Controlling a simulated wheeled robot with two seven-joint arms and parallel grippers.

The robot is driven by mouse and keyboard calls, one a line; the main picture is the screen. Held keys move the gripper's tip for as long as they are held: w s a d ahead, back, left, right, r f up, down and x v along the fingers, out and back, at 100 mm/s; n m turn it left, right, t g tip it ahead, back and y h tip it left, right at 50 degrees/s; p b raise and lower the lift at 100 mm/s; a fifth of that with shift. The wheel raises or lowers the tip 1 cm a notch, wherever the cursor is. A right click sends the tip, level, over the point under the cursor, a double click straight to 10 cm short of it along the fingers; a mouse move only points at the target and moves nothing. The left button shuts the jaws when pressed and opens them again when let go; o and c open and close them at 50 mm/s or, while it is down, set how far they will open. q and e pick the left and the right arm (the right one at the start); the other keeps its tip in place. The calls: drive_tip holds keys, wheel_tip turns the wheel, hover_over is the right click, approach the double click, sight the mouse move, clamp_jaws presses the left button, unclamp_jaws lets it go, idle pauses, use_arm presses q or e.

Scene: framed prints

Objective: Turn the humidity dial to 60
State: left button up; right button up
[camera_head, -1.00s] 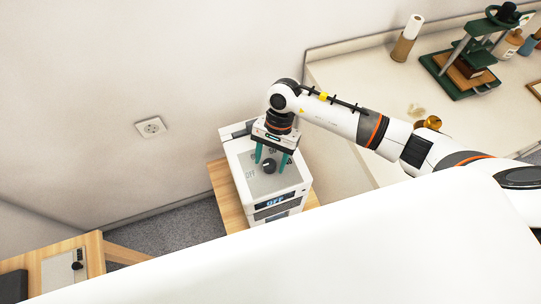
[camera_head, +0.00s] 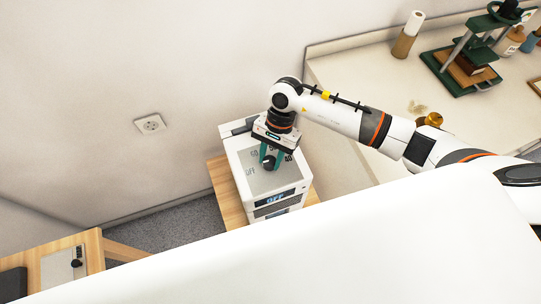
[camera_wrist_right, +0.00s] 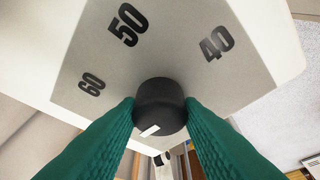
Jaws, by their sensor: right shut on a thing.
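A white box-shaped appliance (camera_head: 240,165) with a grey top panel stands by the wall. A round black dial (camera_wrist_right: 158,103) sits on the panel. My right gripper (camera_head: 269,157), with green fingers, is shut on the dial from above, one finger on each side in the right wrist view. The dial's white mark (camera_wrist_right: 149,130) points towards the bottom of that view, away from the printed 60 (camera_wrist_right: 91,85), 50 (camera_wrist_right: 128,25) and 40 (camera_wrist_right: 215,43). The front display (camera_head: 275,199) reads OFF. Other dial markings are partly hidden by the fingers. My left gripper is not in view.
The appliance stands on a wooden stand (camera_head: 226,193). A pale counter (camera_head: 370,95) on the right carries a green press (camera_head: 462,65), a paper roll (camera_head: 407,35) and bottles. A wall socket (camera_head: 150,124) is on the left wall.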

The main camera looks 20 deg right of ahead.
drive_tip(key=shift+f+m+t+y+b, duration=0.15)
drive_tip(key=shift+m+t+y+b, duration=0.15)
drive_tip(key=shift+m+b, duration=0.65)
drive_tip(key=m+t+b, duration=0.1)
drive_tip(key=m+b, duration=0.1)
drive_tip(key=m, duration=0.1)
drive_tip(key=shift+s+d+m, duration=0.1)
drive_tip(key=shift+s+m, duration=0.05)
drive_tip(key=shift+m, duration=0.2)
drive_tip(key=m+t+b, duration=0.1)
drive_tip(key=m, duration=0.1)
drive_tip(key=m+t+b, duration=0.1)
drive_tip(key=m, duration=0.2)
drive_tip(key=shift+s+y, duration=0.1)
drive_tip(key=shift+y, duration=0.2)
drive_tip(key=shift+r+m, duration=0.2)
drive_tip(key=shift+m, duration=0.1)
drive_tip(key=o, duration=1)
drive_tip(key=shift+b, duration=0.3)
